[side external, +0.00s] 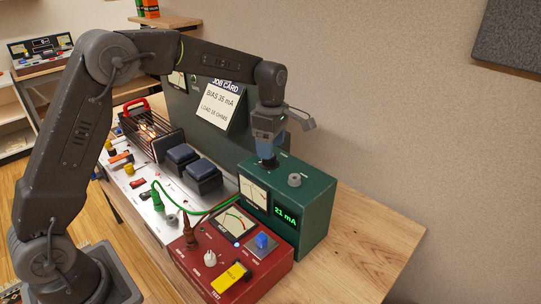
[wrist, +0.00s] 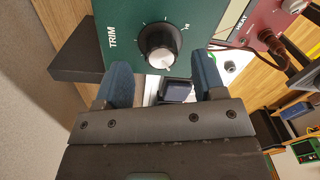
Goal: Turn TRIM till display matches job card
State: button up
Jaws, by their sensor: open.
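The job card (side external: 216,101) leans on the bench's back panel and reads BIAS 35 mA and LOAD 16 OHMS. The green box has a lit display (side external: 286,216) showing 21 mA. In the wrist view, the TRIM knob (wrist: 160,46) is black with a pale cap, on the green panel with scale marks. A grey knob (side external: 294,180) shows on the box top in the side view.
A red test box (side external: 232,250) with a meter, blue switch and yellow tag stands in front of the green box. A white panel (side external: 150,205) with a green lead and dark blocks lies left. Bare wooden bench (side external: 370,245) is free at right.

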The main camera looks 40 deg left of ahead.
jog(key=shift+f, duration=1.8)
jog(key=shift+c, duration=0.5)
jog(key=c, duration=0.8)
jog(key=shift+c, duration=0.2)
